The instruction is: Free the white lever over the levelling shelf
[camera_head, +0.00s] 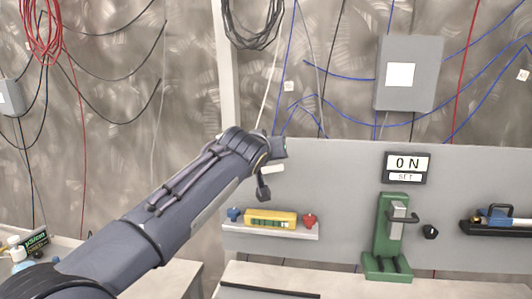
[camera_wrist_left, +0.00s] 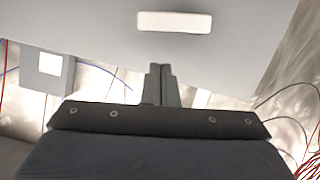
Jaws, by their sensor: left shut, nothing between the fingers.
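The white lever (camera_head: 272,169) is a short, flat white bar on the grey panel, above the levelling shelf (camera_head: 270,230). It also shows in the left wrist view as a white bar (camera_wrist_left: 175,21), lying across the panel. My left gripper (camera_head: 280,147) is close to the lever, a little above it in the head view. In the left wrist view its fingers (camera_wrist_left: 160,68) are shut and empty, with a visible gap in the picture to the lever. I cannot tell the depth between them. My right gripper is not in view.
The shelf carries a yellow level (camera_head: 270,218), a blue knob (camera_head: 235,214) and a red knob (camera_head: 309,221).

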